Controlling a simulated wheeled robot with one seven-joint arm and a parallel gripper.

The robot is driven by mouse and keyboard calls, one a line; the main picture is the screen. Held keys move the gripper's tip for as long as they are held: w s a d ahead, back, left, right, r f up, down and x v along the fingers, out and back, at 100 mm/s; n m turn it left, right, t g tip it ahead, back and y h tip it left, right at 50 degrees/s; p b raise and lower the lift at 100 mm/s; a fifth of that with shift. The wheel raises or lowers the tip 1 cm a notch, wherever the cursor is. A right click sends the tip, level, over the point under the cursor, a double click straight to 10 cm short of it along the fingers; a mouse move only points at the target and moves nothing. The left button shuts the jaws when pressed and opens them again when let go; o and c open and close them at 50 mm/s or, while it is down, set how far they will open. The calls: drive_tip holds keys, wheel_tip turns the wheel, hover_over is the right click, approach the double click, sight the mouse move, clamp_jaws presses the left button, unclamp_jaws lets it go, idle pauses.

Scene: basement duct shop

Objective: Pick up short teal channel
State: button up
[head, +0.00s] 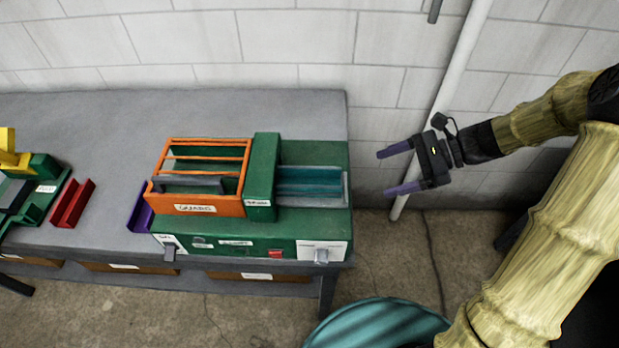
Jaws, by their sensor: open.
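A short teal channel (310,182) lies in a grey-edged recess on the right part of a green machine (290,224), right of a green upright block. My gripper (384,173) is to the right of the channel in the picture, apart from it and beyond the bench's right end. Its two purple fingers point left and are spread open, with nothing between them.
The machine stands on a grey bench (110,115) against a block wall. An orange slatted guard (205,198) is left of the upright block. Red (73,203) and purple (140,211) channels lie farther left. A large round teal object (380,325) is at the bottom.

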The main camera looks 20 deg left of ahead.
drive_tip(key=shift+w+a+r+m+y, duration=0.2)
drive_tip(key=shift+w+r+m+y, duration=0.3)
drive_tip(key=shift+w+r+y, duration=0.2)
drive_tip(key=p, duration=0.3)
approach(317, 178)
drive_tip(key=s+a, duration=0.1)
drive_tip(key=s+a+r, duration=0.2)
drive_tip(key=shift+s+a, duration=0.35)
drive_tip(key=shift+a+f, duration=0.1)
drive_tip(key=shift+p+x, duration=0.85)
drive_tip(key=shift+x, duration=1.8)
drive_tip(key=shift+w+f, duration=0.1)
